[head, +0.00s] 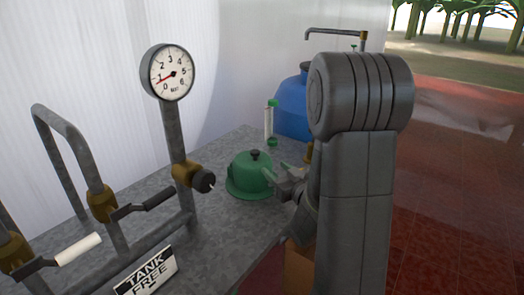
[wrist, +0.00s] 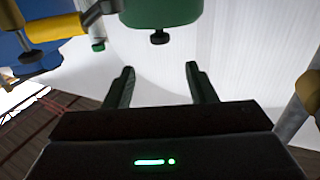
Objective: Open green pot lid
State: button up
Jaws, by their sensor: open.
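The green pot lid (head: 247,182) is a rounded dome with a black knob (head: 254,155) on top, sitting on the grey counter. It looks closed; the pot beneath is hidden or cannot be told apart from it. My gripper (head: 281,177) is just right of the lid, at about the height of its side, and partly hidden by my arm. In the wrist view the lid (wrist: 160,12) is at the top edge, with its knob (wrist: 160,38) pointing down the picture. My two fingers (wrist: 162,82) are spread apart with nothing between them, short of the knob.
A pressure gauge (head: 168,72) on a pipe and a valve with a black handle (head: 203,181) stand left of the lid. A "TANK FREE" sign (head: 147,272) is in front. A blue tank (head: 293,103) and a green-capped tube (head: 269,121) stand behind. Red floor (head: 455,200) is open at right.

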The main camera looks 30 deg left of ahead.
aim_at(257, 154)
jog(key=p+x, duration=0.2)
jog(key=x, duration=1.1)
jog(key=shift+d, duration=0.1)
grip_shut()
